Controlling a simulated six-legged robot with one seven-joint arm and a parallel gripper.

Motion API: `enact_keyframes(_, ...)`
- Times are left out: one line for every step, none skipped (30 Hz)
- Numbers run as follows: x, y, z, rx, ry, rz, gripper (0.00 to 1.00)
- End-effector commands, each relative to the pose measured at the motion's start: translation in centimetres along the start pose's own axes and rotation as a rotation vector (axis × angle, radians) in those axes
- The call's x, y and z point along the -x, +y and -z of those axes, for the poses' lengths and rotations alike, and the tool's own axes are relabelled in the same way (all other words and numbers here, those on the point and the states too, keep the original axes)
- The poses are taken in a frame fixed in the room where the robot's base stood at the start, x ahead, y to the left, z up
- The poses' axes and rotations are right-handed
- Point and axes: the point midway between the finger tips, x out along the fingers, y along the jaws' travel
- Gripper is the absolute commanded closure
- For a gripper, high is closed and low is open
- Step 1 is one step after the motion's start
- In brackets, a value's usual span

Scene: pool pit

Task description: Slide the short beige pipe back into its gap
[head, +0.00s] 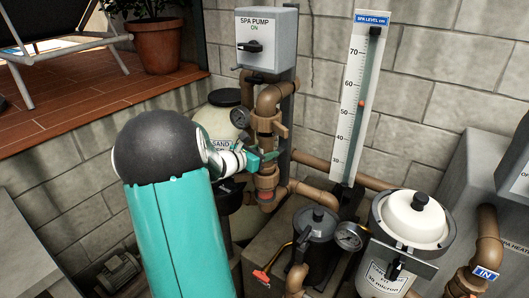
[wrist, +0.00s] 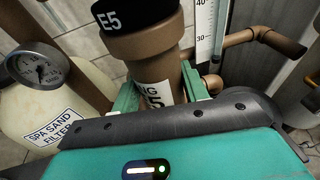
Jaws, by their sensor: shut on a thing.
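My gripper (head: 263,158) is at the vertical brown pipe run below the spa pump box. In the wrist view its green fingers (wrist: 160,98) are shut on the short beige pipe (wrist: 152,84), one on each side. The pipe stands about upright and bears a white label, partly hidden, with "NG" and "5" legible. Right above it is a wider brown collar with a black band marked E5 (wrist: 137,14). In the head view the held pipe is mostly hidden by the fingers. A lower brown fitting (head: 266,182) is just beneath. I cannot tell whether the pipe's ends are seated.
A spa sand filter (wrist: 45,108) with a gauge (wrist: 38,68) stands close on the left. The level scale (head: 355,95) is on the wall to the right. A black pump pot (head: 316,235) and a white-lidded filter (head: 408,225) stand at lower right.

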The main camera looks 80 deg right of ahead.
Motion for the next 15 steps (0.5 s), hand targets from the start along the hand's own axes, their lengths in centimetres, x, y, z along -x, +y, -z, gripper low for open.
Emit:
enact_keyframes(-0.08,-0.1,0.06,0.0,0.0,0.002,0.83)
enact_keyframes(-0.05,-0.11,0.1,0.0,0.001,0.002,0.83)
enact_keyframes(-0.01,-0.12,0.16,0.001,0.001,0.002,0.83)
enact_keyframes(0.01,-0.14,0.19,0.001,0.0,0.002,0.83)
enact_keyframes(0.02,-0.17,0.21,0.001,0.0,0.002,0.83)
enact_keyframes(0.02,-0.19,0.23,0.0,0.001,0.003,0.83)
enact_keyframes(0.02,-0.2,0.24,0.0,0.001,0.003,0.83)
enact_keyframes(0.02,-0.2,0.24,0.0,0.001,0.003,0.83)
enact_keyframes(0.02,-0.2,0.24,0.0,0.001,0.003,0.83)
enact_keyframes(0.03,-0.2,0.25,0.0,0.001,0.003,0.83)
enact_keyframes(0.03,-0.2,0.25,0.0,0.001,0.003,0.54)
enact_keyframes(0.04,-0.19,0.25,0.0,0.001,0.003,0.46)
enact_keyframes(0.04,-0.19,0.26,0.0,0.001,0.003,0.4)
enact_keyframes(0.05,-0.18,0.26,0.0,0.001,0.003,0.34)
enact_keyframes(0.06,-0.17,0.26,0.0,0.001,0.002,0.3)
